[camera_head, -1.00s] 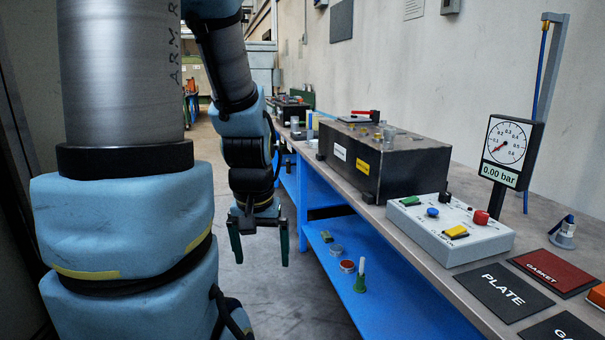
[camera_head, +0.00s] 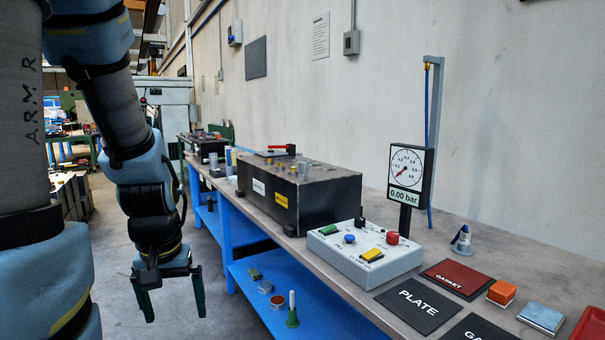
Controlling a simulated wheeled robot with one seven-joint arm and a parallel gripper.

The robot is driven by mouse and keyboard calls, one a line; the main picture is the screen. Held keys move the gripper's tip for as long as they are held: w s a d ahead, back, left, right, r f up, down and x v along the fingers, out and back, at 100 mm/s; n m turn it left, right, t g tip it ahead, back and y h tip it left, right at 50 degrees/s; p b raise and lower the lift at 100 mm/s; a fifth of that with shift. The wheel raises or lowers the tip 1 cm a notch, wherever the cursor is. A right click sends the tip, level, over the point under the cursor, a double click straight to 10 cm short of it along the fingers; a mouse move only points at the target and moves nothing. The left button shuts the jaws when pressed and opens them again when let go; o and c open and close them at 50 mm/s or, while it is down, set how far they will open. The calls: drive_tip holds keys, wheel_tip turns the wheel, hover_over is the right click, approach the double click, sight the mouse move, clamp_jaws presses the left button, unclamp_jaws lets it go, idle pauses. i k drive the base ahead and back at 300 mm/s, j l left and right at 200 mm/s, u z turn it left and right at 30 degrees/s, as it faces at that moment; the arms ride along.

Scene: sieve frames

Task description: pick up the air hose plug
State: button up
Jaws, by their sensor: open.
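A small grey piece with a blue part, which looks like the air hose plug (camera_head: 461,240), stands tilted on the bench near the wall, right of the gauge. A blue hose (camera_head: 430,140) hangs from a grey post (camera_head: 437,120) behind the gauge; whether it joins the plug cannot be told. My gripper (camera_head: 174,306) is open and empty, with its green fingers pointing down. It hangs over the floor left of the bench, far from the plug.
The bench (camera_head: 340,305) holds a dark box (camera_head: 310,198), a control box (camera_head: 345,258) with buttons, a gauge (camera_head: 408,168) reading 0.00 bar, labelled mats (camera_head: 420,305), an orange block (camera_head: 501,292) and a silver block (camera_head: 541,317). Small items lie on the blue lower shelf (camera_head: 330,322).

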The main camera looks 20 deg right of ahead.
sight(464, 237)
drive_tip(key=i+z, duration=0.1)
drive_tip(key=z, duration=0.3)
drive_tip(key=i+z, duration=0.15)
drive_tip(key=z, duration=0.25)
drive_tip(key=i+z, duration=0.15)
drive_tip(key=z, duration=0.2)
drive_tip(key=i+j, duration=0.1)
drive_tip(key=i, duration=0.4)
drive_tip(key=i+j, duration=0.1)
drive_tip(key=i, duration=0.4)
